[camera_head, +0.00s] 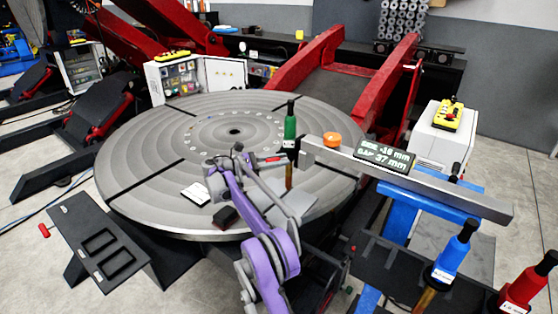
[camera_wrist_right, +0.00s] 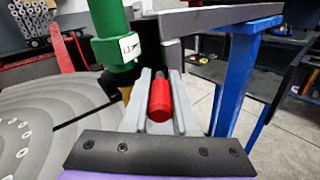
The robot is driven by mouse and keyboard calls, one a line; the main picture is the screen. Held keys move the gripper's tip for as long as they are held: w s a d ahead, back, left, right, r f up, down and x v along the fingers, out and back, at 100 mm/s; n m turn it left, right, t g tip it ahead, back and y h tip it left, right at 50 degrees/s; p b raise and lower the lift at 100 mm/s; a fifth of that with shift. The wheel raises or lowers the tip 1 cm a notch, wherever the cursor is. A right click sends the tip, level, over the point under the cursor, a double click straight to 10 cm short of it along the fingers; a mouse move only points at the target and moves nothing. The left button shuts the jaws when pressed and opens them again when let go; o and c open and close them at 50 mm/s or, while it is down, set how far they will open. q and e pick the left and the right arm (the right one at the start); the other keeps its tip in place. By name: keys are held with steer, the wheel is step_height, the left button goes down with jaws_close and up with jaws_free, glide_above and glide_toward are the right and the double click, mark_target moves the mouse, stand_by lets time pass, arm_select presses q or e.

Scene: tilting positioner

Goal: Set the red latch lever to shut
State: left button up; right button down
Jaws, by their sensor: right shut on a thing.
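The red latch lever's handle (camera_wrist_right: 160,97) is a short red cylinder with a dark neck. In the right wrist view it lies between the two grey fingers of my right gripper (camera_wrist_right: 160,108), which is shut on it. In the head view a small red piece of it (camera_head: 273,158) shows by my right gripper (camera_head: 268,160), over the right part of the round table. The lever's base is hidden. A green-handled tool (camera_head: 290,122) stands upright close by; it also shows in the wrist view (camera_wrist_right: 110,35). My left gripper is not in view.
A grey beam (camera_head: 440,193) runs right from the lever, bearing an orange knob (camera_head: 332,139) and a display (camera_head: 385,156) reading "SIDE -16 mm, GAP 37 mm". The round table (camera_head: 140,165) is mostly clear. Blue-handled (camera_head: 456,250) and red-handled (camera_head: 527,285) tools stand front right.

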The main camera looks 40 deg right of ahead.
steer(key=c, duration=0.7)
jaws_free()
steer(key=shift+d+r, duration=0.15)
steer(key=shift+d, duration=0.1)
steer(key=shift+s, duration=0.2)
